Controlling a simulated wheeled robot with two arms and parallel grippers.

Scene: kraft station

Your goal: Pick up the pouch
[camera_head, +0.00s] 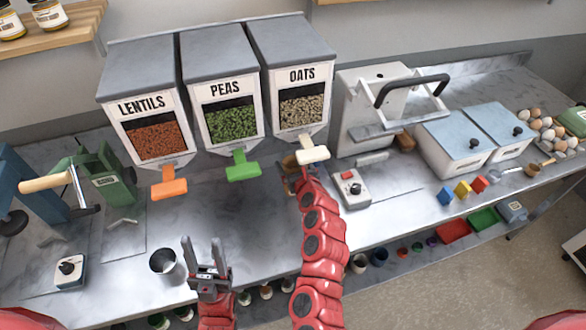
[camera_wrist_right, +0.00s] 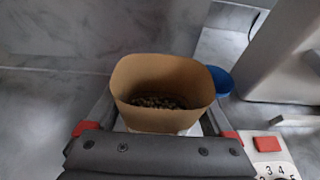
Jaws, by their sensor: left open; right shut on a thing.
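The pouch (camera_wrist_right: 160,85) is an open-topped brown paper pouch, upright in the right wrist view, with small greenish-grey grains at its bottom. My right gripper is shut on it, with a finger on either side. In the head view my right gripper (camera_head: 300,182) is below the oats dispenser (camera_head: 301,105) and its cream handle (camera_head: 312,151); the pouch there is mostly hidden by the handle and my arm. My left gripper (camera_head: 202,243) is open and empty, above the front of the counter, right of a metal cup (camera_head: 163,262).
Lentils (camera_head: 157,138) and peas (camera_head: 232,120) dispensers stand left of the oats, with orange and green handles hanging low. A small control box with a red button (camera_head: 351,188) and a sealing machine (camera_head: 372,110) stand to the right. The counter below the peas dispenser is clear.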

